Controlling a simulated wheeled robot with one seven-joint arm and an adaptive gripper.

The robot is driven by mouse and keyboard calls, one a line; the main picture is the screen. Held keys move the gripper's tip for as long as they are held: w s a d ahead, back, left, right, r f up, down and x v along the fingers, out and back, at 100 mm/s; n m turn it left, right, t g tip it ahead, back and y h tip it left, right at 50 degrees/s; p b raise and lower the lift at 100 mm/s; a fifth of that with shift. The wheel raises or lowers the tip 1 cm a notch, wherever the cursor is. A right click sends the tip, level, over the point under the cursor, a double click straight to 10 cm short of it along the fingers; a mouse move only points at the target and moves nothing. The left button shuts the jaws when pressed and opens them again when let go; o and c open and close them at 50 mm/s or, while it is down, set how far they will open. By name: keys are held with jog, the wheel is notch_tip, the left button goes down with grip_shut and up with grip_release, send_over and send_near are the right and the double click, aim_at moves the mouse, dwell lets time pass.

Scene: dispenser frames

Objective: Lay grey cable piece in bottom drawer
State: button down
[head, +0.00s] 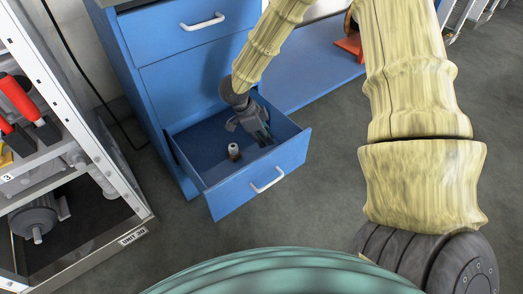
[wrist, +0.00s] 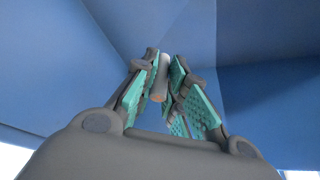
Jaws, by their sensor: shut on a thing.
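The bottom drawer (head: 232,199) of the blue cabinet is pulled open, and its inside surrounds my gripper. My gripper (head: 264,138) reaches down into the drawer, towards its right side in the head view. In the wrist view my gripper (wrist: 165,82) is shut on the grey cable piece (wrist: 161,76), a short grey cylinder with an orange-brown end, held between the teal finger pads. In the head view the fingers hide the cable piece. I cannot tell whether it touches the drawer floor.
A small dark cylinder with a pale top (head: 233,151) stands in the drawer, left of my gripper. Closed drawers (head: 190,82) are above. A metal shelf unit (head: 75,100) stands at the left. The floor in front of the drawer is clear.

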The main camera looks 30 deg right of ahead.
notch_tip(320, 180, down, 5)
jog(key=b, duration=0.2)
jog(key=shift+b, duration=0.4)
jog(key=c, duration=1.5)
grip_release()
jog(key=shift+o, duration=0.2)
jog(key=p+v, duration=0.6)
jog(key=v, duration=0.6)
jog(key=shift+p, duration=0.4)
